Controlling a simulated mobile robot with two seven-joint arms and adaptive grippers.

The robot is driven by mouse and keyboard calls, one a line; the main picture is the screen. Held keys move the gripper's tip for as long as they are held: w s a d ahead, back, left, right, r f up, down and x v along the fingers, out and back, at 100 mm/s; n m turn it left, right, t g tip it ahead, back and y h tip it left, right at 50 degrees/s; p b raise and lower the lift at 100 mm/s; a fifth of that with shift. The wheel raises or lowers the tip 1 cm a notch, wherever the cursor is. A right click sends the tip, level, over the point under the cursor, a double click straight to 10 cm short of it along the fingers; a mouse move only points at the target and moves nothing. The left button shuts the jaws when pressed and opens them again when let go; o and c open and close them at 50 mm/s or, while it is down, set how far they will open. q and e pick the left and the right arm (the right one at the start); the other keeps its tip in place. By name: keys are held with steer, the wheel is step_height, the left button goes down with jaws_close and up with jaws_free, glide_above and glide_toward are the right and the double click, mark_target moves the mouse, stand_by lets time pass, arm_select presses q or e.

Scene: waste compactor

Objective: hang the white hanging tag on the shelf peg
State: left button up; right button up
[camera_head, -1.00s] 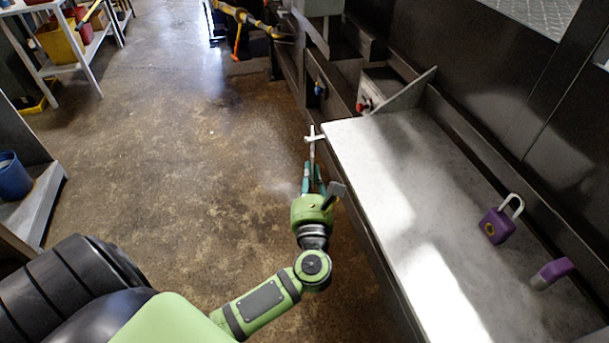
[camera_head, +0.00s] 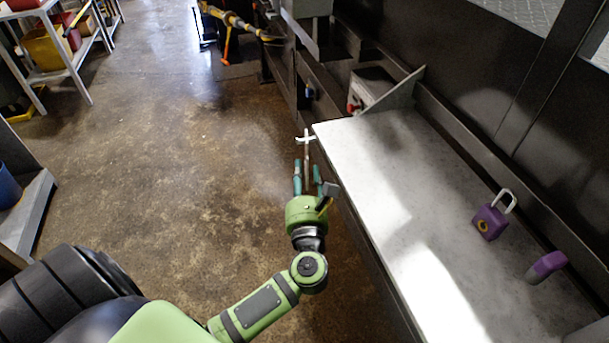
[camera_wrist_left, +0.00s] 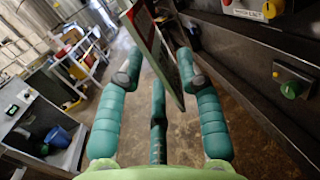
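My left gripper (camera_head: 307,172) is out over the floor, just left of the grey bench's far corner. Its teal fingers stand apart. The tag (camera_wrist_left: 158,55), a thin flat plate with pale and red parts, lies between the fingers in the left wrist view. It is tilted, with a visible gap to the left fingertip; contact with the right one is unclear. In the head view the tag (camera_head: 307,168) shows nearly edge-on as a thin strip. A white cross-shaped piece (camera_head: 306,138) is at its far end; I cannot tell if this is tag or peg. My right gripper is out of view.
The grey bench (camera_head: 385,190) runs along the right, close to my gripper, with a purple padlock (camera_head: 490,222) and another purple object (camera_head: 547,266) on it. A red-knobbed control box (camera_head: 372,90) is beyond it.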

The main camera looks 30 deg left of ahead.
arm_select(q)
steer(key=shift+s, duration=0.1)
steer(key=v, duration=1.2)
